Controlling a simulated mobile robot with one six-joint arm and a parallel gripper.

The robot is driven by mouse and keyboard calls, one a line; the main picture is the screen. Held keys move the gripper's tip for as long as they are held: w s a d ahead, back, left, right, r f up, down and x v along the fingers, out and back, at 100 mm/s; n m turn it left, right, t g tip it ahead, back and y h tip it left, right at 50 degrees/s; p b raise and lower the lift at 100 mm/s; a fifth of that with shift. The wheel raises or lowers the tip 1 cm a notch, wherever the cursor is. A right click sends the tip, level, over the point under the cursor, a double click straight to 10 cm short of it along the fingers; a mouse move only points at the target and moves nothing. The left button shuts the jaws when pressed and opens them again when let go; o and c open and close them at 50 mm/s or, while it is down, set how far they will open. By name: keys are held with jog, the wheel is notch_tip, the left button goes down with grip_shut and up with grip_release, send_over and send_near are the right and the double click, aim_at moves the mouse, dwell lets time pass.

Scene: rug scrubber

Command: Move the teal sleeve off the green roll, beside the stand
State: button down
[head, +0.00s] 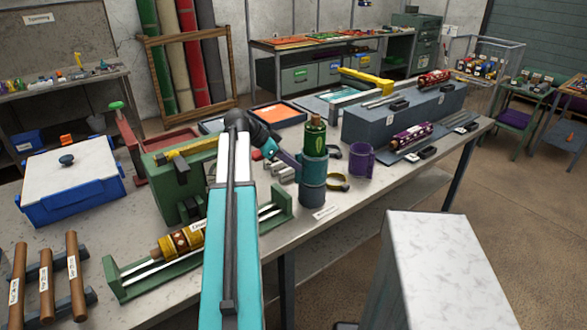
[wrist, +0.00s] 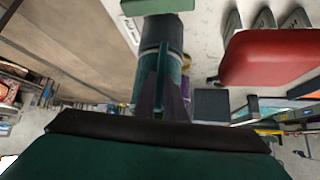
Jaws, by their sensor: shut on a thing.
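The green roll (head: 314,134), with a gold-coloured top and a label, stands upright. The teal sleeve (head: 315,170) is around its lower part. Below the sleeve is a blue-grey cylindrical stand (head: 312,193) on the bench; it also shows in the wrist view (wrist: 165,32). My gripper (head: 293,160) reaches in from the left and is shut on the teal sleeve. In the wrist view the sleeve (wrist: 137,90) is partly hidden by my fingers. The roll's lower end is hidden inside the sleeve.
A small label (head: 325,212) is in front. Grey blocks (head: 282,172) are at the left. A blue-grey riser (head: 390,120) stands behind. Bare bench (head: 385,185) lies at the right.

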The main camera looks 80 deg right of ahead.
jog(key=shift+w+a+r+b, duration=0.15)
jog(key=shift+b, duration=0.8)
jog(key=shift+r, duration=0.25)
notch_tip(320, 180, up, 28)
jog(key=p, duration=1.4)
dwell(3.6)
jog(key=shift+r, duration=0.15)
dwell(0.4)
